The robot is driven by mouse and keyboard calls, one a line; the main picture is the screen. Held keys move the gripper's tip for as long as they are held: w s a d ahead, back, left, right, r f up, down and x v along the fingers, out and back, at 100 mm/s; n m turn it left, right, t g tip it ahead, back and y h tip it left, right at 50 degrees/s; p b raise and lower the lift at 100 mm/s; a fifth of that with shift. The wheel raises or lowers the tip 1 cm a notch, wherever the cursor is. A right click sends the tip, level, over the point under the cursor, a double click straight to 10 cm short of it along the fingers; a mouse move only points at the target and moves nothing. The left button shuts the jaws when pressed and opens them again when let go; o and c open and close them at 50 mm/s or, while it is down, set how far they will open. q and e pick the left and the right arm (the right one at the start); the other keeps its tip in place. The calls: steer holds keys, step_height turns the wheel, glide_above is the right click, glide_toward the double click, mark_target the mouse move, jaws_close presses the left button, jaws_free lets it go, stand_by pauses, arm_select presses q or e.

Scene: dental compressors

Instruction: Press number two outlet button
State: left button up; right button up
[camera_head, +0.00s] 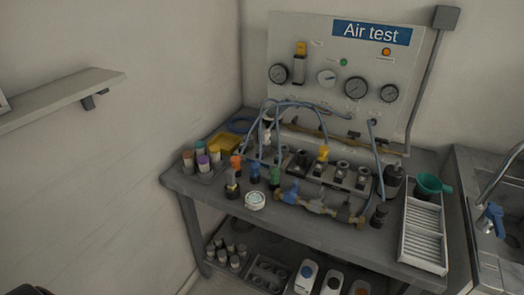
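The grey panel (310,45) marked "Air test" stands upright at the back of the bench. It carries several round gauges, a green button or lamp (343,62) and an orange one (386,52). In front of it, a row of square dark outlet blocks (342,170) sits on the bench, with a yellow-topped fitting (323,153) among them. The small labels cannot be read, so I cannot tell which part is the number two outlet button.
The grey bench (290,222) holds blue hoses, capped bottles (202,160), a yellow tray (223,144), a white round gauge (255,200), a ribbed white tray (424,235) and a green funnel (431,184). A sink (490,232) adjoins at right. A wall shelf (60,98) is at left.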

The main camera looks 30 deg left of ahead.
steer(key=shift+c, duration=0.4)
jaws_close()
stand_by(1.1)
